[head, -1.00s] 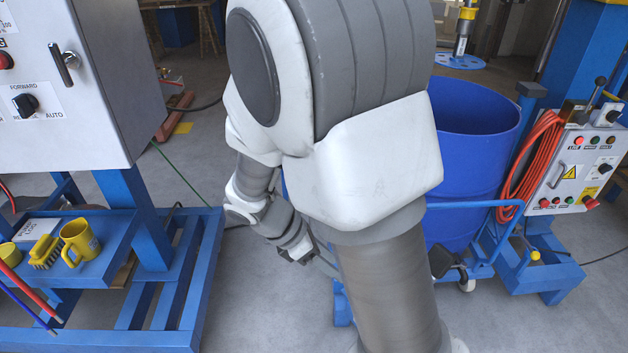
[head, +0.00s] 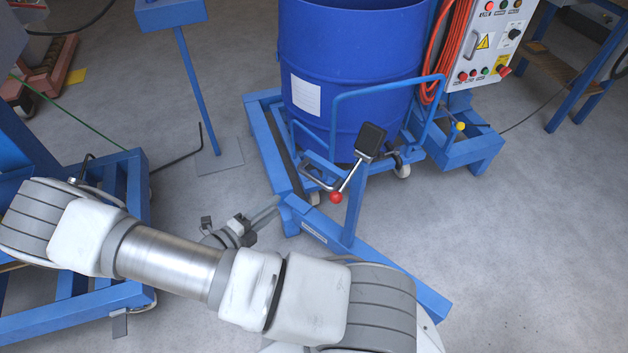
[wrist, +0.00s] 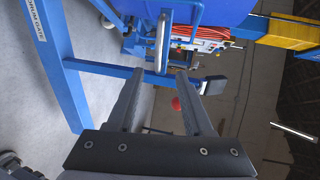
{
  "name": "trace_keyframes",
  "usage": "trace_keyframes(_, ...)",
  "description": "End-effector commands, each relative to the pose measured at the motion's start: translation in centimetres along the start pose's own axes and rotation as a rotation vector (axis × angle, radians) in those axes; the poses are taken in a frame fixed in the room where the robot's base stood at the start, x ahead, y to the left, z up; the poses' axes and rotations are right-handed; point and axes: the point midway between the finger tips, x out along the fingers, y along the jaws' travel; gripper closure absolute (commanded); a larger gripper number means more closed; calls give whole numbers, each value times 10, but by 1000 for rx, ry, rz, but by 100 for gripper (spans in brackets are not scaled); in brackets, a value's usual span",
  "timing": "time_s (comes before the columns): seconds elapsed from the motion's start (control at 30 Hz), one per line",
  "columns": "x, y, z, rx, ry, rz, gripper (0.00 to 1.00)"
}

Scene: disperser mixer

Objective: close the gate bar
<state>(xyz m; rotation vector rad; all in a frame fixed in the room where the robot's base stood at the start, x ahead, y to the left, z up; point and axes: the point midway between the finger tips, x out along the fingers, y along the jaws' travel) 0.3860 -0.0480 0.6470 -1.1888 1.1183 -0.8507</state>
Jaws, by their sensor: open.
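A short blue bar with a grey handle (head: 317,182), which looks like the gate bar (head: 322,168), is at the front of the drum frame, beside a blue post (head: 353,215). A lever with a red ball (head: 336,197) and a black pad (head: 370,140) sits by the post top. My gripper (head: 264,213) is open and empty, left of the handle and apart from it. In the wrist view the grey handle (wrist: 162,42) lies ahead of the gap between my fingers (wrist: 158,76). The red ball (wrist: 176,104) shows between the fingers. The bar's hinge is unclear.
A blue drum (head: 350,70) stands behind the bar on a wheeled carrier with a blue tube handle (head: 390,82). A floor beam (head: 400,282) runs to the right front. A control box (head: 490,40) is at right. Open floor (head: 540,230) lies right.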

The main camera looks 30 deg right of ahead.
Motion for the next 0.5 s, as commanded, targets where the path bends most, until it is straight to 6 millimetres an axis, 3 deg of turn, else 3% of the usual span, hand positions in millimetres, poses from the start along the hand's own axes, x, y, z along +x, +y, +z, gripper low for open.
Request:
trace_keyframes(0.17, 18, 2, 0, -11, -3, -5, 49)
trace_keyframes(0.5, 90, 3, -1, -10, 1, -5, 49)
